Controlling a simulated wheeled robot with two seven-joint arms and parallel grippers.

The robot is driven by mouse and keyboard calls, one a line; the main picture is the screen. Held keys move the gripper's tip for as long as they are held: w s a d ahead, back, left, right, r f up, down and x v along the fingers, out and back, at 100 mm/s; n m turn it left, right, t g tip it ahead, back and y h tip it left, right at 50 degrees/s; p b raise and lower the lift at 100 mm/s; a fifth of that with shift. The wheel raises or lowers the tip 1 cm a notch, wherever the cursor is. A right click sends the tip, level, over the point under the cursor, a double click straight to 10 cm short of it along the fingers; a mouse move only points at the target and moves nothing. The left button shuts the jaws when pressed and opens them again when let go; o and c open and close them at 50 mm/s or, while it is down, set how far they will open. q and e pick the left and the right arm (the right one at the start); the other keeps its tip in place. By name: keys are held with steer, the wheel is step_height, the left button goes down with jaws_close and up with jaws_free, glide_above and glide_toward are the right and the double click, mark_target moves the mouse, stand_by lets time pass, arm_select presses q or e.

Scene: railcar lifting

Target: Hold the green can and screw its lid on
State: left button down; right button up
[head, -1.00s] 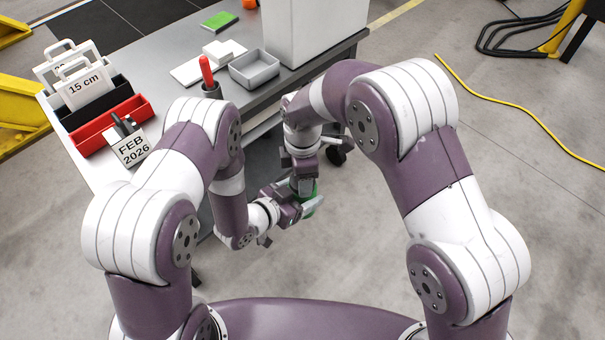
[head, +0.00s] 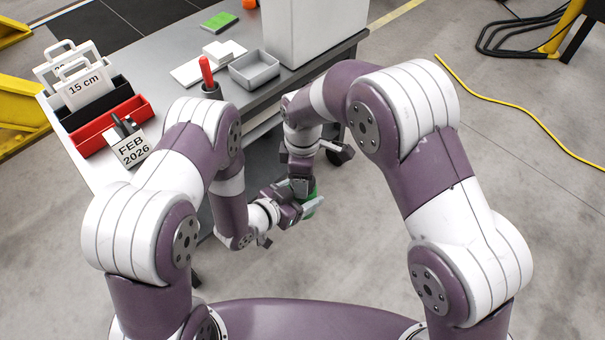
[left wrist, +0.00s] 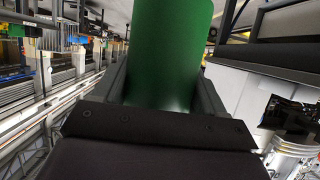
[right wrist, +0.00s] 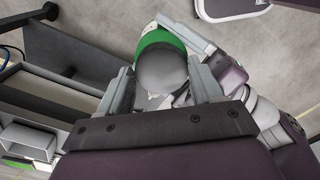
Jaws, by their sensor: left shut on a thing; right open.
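The green can (head: 310,207) is held in front of me, clear of the table. My left gripper (head: 301,209) is shut on its side. In the left wrist view the can's green wall (left wrist: 168,55) stands between the left fingers. My right gripper (head: 301,186) is directly above the can, pointing down. In the right wrist view a round grey lid (right wrist: 162,72) covers most of the can's top, with a green rim (right wrist: 152,40) showing. The open right fingers (right wrist: 162,85) are on either side of the lid. I cannot tell whether the lid is seated level.
The grey table (head: 300,80) lies beyond my arms.

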step_height(320, 180, up, 4)
steer(key=shift+s+r, duration=0.1)
steer(key=shift+r, duration=0.1)
steer(key=shift+a, duration=0.1)
steer(key=r+n, duration=0.2)
steer(key=n, duration=0.1)
steer(key=shift+w+a+r, duration=0.1)
steer(key=shift+w+r, duration=0.1)
steer(key=shift+w, duration=0.1)
steer(key=n, duration=0.2)
steer(key=shift+r+n, duration=0.35)
steer(key=shift+n, duration=0.05)
steer(key=n, duration=0.4)
steer(key=shift+s+r, duration=0.15)
steer(key=shift+s, duration=0.1)
